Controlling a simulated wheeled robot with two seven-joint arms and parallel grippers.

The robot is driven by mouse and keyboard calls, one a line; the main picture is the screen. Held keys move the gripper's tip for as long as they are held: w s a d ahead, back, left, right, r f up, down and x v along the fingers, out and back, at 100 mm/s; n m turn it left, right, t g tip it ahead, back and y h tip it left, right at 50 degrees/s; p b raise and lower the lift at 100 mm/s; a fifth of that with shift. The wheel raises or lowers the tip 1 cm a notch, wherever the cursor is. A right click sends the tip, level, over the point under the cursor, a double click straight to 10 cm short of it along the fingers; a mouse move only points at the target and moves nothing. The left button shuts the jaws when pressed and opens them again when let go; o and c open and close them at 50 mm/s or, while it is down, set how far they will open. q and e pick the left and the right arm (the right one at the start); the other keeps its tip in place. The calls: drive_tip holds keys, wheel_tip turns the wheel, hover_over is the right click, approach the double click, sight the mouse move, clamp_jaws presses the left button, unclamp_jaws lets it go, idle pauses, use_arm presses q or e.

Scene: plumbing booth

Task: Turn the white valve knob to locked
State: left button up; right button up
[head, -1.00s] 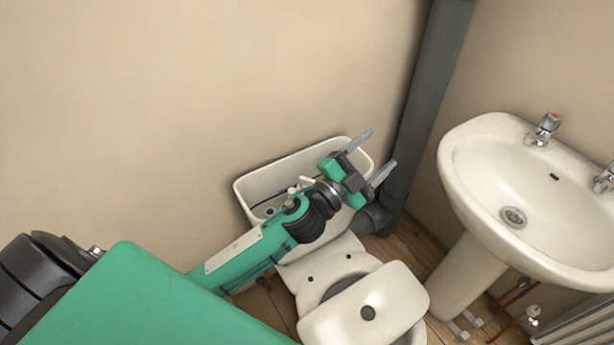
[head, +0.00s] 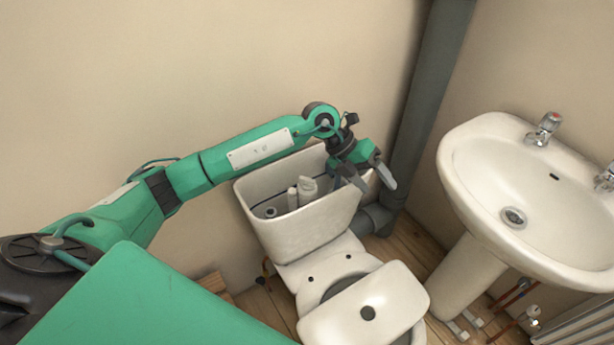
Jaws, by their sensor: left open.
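A small white knob-like piece (head: 533,311) sits low at the right, by the pipes below the sink. It is too small to tell how it is turned, or whether it is the valve knob. My left gripper (head: 369,179) is open and empty, fingers pointing down and to the right, over the right end of the open toilet cistern (head: 308,232). It is far to the left of the white piece, with the sink between them in the picture. My right gripper is not in view.
The white sink (head: 470,180) on its pedestal stands at the right, with taps (head: 546,128) on its rim. A grey pipe (head: 425,110) rises behind my left gripper.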

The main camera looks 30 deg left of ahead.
use_arm(q)
drive_tip(key=w+a+y, duration=0.3)
drive_tip(key=a+y, duration=0.1)
drive_tip(key=a, duration=0.4)
drive_tip(key=r+n+y, duration=0.1)
drive_tip(key=n+y, duration=0.1)
drive_tip(key=y, duration=0.3)
hover_over(307, 179)
drive_tip(key=shift+g, duration=0.4)
wheel_tip(307, 179, down, 13)
drive_tip(key=shift+s+f, duration=0.1)
drive_tip(key=shift+f, duration=0.1)
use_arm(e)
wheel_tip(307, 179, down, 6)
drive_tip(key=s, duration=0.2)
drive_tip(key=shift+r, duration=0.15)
use_arm(q)
drive_tip(key=c, duration=1)
